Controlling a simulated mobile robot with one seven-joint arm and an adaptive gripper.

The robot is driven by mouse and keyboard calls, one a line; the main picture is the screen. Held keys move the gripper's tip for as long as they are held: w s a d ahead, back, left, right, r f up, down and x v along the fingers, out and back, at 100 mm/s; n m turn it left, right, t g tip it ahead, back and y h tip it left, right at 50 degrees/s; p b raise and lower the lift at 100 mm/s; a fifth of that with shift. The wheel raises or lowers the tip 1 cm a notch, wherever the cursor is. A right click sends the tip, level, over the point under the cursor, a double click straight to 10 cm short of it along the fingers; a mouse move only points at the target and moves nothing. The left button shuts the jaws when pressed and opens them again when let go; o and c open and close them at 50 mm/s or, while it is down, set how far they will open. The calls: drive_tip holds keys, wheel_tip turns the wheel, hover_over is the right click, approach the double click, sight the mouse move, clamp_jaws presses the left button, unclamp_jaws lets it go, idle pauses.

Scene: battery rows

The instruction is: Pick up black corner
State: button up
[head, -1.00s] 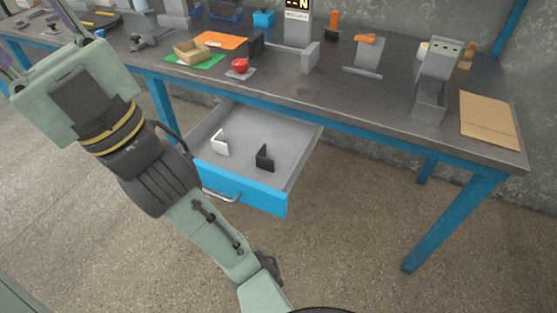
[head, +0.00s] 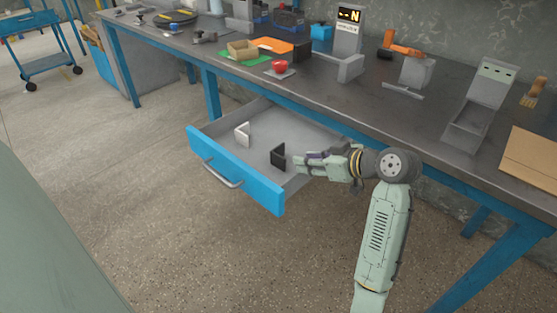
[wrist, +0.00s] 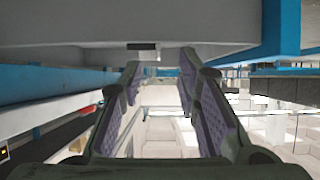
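The black corner (head: 278,156) stands upright in the open drawer (head: 255,187), near its right side, in the head view. My gripper (head: 300,165) is at the drawer's right side, its fingers pointing left toward the black corner and just right of it. In the head view I cannot tell whether they touch. In the wrist view my gripper (wrist: 160,65) has its two purple-padded fingers apart, with nothing clearly held between them. I cannot make out the black corner for certain in the wrist view.
A white corner (head: 243,134) stands left of the black one in the drawer. The workbench (head: 400,108) overhangs the drawer's back. It carries a red button (head: 280,65), a cardboard box (head: 243,50) and grey stands.

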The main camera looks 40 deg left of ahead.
sight(281, 157)
drive_tip(key=x, duration=0.5)
drive_tip(key=shift+s+r+p, duration=0.15)
drive_tip(key=shift+p, duration=0.25)
drive_tip(key=shift+w+p+x, duration=0.1)
drive_tip(key=shift+p+x, duration=0.3)
drive_tip(key=shift+x, duration=1.25)
drive_tip(key=shift+w+p+x, duration=0.15)
drive_tip(key=shift+p+x, duration=0.2)
drive_tip(key=shift+x, duration=1.3)
drive_tip(key=shift+r, duration=0.1)
drive_tip(key=shift+c, duration=0.5)
clamp_jaws()
